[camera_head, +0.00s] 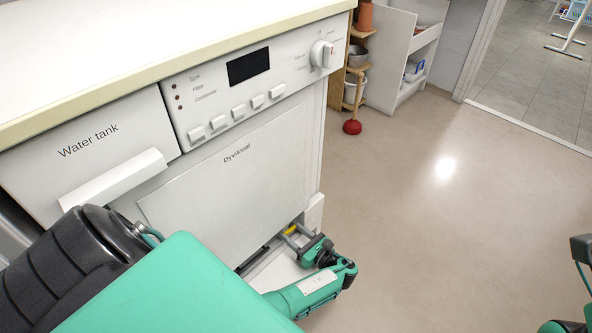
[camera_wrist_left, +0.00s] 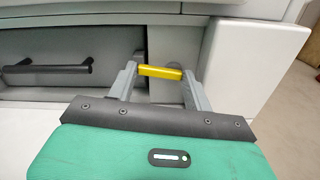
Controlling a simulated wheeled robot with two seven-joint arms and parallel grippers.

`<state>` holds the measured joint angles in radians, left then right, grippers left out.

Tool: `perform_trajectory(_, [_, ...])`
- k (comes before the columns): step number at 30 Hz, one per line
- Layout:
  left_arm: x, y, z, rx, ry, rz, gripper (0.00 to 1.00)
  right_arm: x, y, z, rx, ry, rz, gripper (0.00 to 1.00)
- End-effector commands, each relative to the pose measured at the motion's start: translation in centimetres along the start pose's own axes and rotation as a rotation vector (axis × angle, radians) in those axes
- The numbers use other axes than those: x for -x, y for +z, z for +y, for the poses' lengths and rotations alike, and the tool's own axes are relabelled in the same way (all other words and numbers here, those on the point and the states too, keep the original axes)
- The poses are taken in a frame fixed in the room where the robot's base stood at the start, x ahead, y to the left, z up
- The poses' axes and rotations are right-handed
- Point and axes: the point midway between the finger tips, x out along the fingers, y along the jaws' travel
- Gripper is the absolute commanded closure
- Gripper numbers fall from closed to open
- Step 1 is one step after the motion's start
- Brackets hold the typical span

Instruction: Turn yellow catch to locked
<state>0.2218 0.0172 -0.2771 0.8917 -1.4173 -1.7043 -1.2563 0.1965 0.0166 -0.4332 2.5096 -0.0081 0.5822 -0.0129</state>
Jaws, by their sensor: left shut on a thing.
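The yellow catch (camera_wrist_left: 160,72) is a short bar in a grey recess low on the white machine. It lies nearly level in the left wrist view, its right end slightly lower. The fingers also show in the left wrist view (camera_wrist_left: 160,79). My right gripper's fingers are not visible; only parts of my right arm show at the right edge.
A dark bar handle (camera_wrist_left: 48,73) sits in the recess left of the catch. A white corner block (camera_wrist_left: 258,62) stands close on its right. Above are the machine's control panel (camera_head: 250,75) and the Water tank drawer (camera_head: 95,150). The floor (camera_head: 440,220) to the right is clear.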

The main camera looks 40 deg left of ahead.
Motion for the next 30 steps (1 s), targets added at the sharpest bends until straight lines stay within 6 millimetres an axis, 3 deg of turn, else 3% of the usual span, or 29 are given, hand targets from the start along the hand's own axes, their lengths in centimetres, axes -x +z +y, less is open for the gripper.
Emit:
perform_trajectory(12, [-0.04, -0.26, -0.01, 0.160, 0.001, 0.000, 0.72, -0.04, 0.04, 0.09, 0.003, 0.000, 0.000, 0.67])
perform_trajectory(27, [-0.04, -0.30, -0.01, 0.176, 0.001, 0.000, 0.72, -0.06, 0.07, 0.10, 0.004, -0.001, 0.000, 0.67])
perform_trajectory(28, [-0.04, -0.30, -0.01, 0.176, 0.001, 0.000, 0.43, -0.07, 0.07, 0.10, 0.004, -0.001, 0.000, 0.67])
perform_trajectory(30, [-0.04, -0.30, -0.01, 0.175, 0.001, 0.000, 0.30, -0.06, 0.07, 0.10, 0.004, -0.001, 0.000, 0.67])
